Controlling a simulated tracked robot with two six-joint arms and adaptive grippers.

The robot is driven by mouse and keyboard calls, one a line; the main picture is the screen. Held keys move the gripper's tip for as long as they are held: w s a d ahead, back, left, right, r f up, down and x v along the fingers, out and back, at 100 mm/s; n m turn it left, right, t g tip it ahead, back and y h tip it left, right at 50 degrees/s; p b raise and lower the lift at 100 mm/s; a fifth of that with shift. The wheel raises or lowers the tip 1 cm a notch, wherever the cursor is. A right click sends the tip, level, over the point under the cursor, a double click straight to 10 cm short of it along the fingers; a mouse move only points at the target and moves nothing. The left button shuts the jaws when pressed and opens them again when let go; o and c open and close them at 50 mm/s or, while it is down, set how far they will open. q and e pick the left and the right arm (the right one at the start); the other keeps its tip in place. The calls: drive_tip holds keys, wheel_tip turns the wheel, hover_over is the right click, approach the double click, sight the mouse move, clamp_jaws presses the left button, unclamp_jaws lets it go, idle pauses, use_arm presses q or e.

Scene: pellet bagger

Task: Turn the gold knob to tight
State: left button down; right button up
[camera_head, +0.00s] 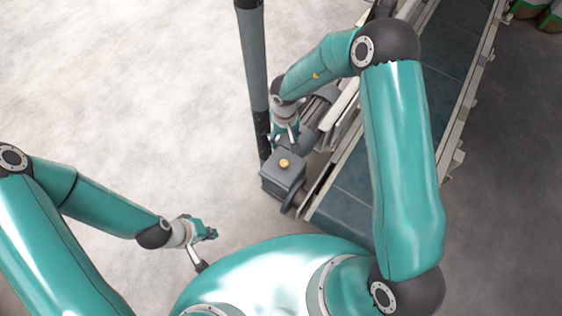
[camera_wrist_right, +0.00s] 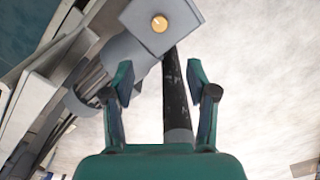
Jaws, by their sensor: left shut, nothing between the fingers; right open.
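The gold knob (camera_head: 284,163) sits on top of a grey box (camera_head: 280,182) beside the near end of the conveyor. In the right wrist view the gold knob (camera_wrist_right: 159,23) shows at the top, on a face of the grey box (camera_wrist_right: 177,15). My right gripper (camera_head: 290,141) is just beyond the box in the head view, apart from the knob. In the right wrist view its fingers (camera_wrist_right: 158,77) are spread wide with nothing between them. My left gripper (camera_head: 211,234) is shut and empty over the floor at lower left, well away from the knob.
A dark upright post (camera_head: 254,70) stands close to the left of the box and my right gripper. The conveyor belt (camera_head: 352,175) runs from the box toward the upper right, with a grey motor (camera_head: 318,105) at its side. The floor at left is clear.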

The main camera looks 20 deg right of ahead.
sight(284, 163)
wheel_tip(284, 163, down, 16)
drive_tip(key=shift+f+b, duration=0.1)
drive_tip(key=shift+b, duration=1)
